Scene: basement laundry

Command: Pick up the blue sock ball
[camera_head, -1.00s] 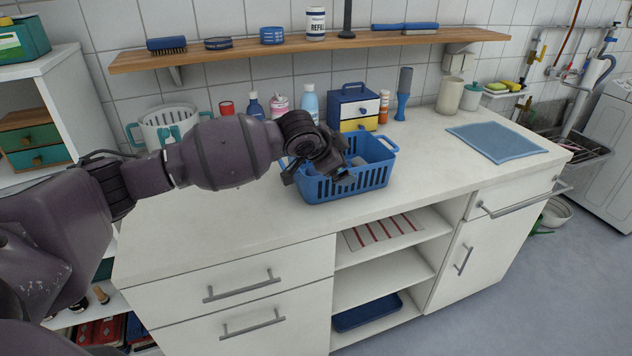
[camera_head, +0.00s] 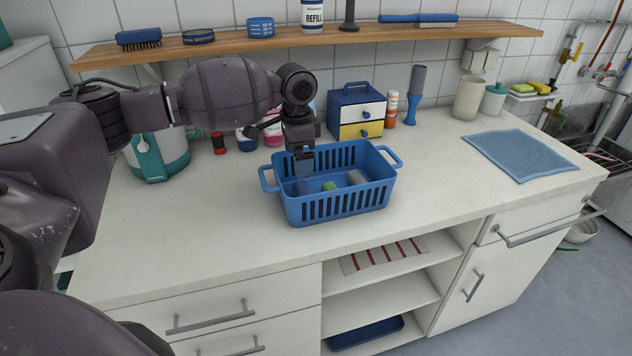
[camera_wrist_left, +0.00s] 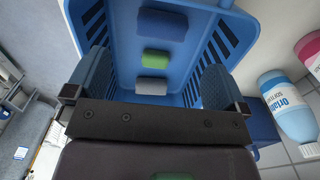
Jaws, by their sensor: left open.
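The blue sock ball (camera_head: 302,187) lies at the left end inside a blue slotted basket (camera_head: 345,207) on the counter. It also shows in the left wrist view (camera_wrist_left: 162,25) as a dark blue roll. A green roll (camera_head: 329,186) and a grey roll (camera_head: 356,177) lie in a row beside it; in the wrist view the green one (camera_wrist_left: 156,58) is in the middle. My left gripper (camera_head: 304,168) points down over the basket's left part, above the blue sock ball and partly in front of it. Its fingers (camera_wrist_left: 155,78) are apart with nothing held between them.
A small drawer box (camera_head: 357,112), bottles and a teal-and-white container (camera_head: 158,155) stand behind the basket. A wooden shelf (camera_head: 350,38) runs above. A blue cloth (camera_head: 520,155) lies at right. The counter in front of the basket is clear.

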